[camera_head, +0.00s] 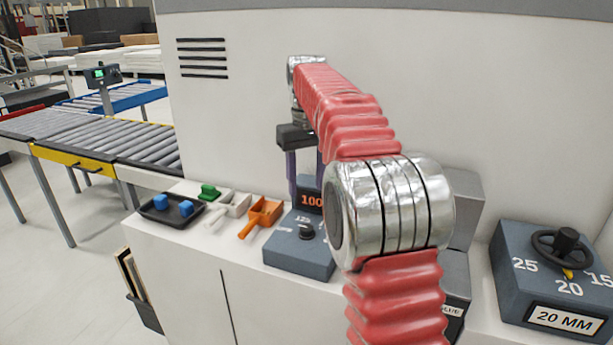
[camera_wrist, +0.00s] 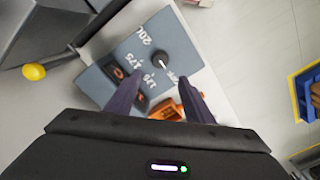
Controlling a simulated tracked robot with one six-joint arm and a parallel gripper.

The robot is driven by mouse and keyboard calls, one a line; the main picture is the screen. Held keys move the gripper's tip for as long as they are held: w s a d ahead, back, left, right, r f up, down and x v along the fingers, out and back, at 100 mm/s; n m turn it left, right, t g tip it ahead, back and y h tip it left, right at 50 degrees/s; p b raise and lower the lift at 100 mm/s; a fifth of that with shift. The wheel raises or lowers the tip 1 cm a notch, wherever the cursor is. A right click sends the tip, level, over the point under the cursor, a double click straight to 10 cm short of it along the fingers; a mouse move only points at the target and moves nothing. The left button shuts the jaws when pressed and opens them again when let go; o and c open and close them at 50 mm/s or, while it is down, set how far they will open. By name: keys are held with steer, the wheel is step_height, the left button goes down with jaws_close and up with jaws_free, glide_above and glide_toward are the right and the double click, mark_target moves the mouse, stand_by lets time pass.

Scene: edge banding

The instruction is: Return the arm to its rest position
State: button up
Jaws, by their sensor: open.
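My red-sleeved arm reaches forward over the machine's ledge. My gripper (camera_head: 305,172) points down above the blue-grey dial box with the orange "100" display (camera_head: 311,201). In the wrist view my gripper (camera_wrist: 162,92) has its two dark fingers spread apart with nothing between them. The dial box (camera_wrist: 190,50) with its black knob (camera_wrist: 160,60) lies beyond the fingertips. My arm hides part of the ledge and the right side of the dial box in the head view.
A black tray (camera_head: 158,218) with blue blocks, a white scoop (camera_head: 216,218) and the orange scoop (camera_head: 262,214) lie left. A "20 MM" dial box (camera_head: 518,290) stands right. A roller conveyor (camera_head: 120,138) is at far left. The white machine wall (camera_head: 240,110) rises behind.

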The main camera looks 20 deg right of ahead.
steer(key=shift+r, duration=0.7)
steer(key=shift+m+t, duration=0.5)
steer(key=shift+m, duration=0.1)
steer(key=f, duration=0.2)
steer(key=s+f, duration=0.1)
steer(key=f, duration=0.1)
steer(key=a+f, duration=0.1)
steer(key=f, duration=0.1)
steer(key=shift+s+f, duration=0.25)
steer(key=s+a+f+t, duration=0.1)
steer(key=s+a, duration=0.3)
steer(key=s, duration=0.5)
steer(key=s+a+f+t, duration=0.1)
steer(key=s+a, duration=0.3)
steer(key=s, duration=0.6)
steer(key=s+a+f+n+t, duration=0.1)
steer(key=s+a, duration=0.3)
steer(key=s, duration=0.6)
steer(key=shift+s+a+f+t, duration=0.2)
steer(key=shift+a+f+t, duration=0.15)
steer(key=shift+f+t, duration=0.35)
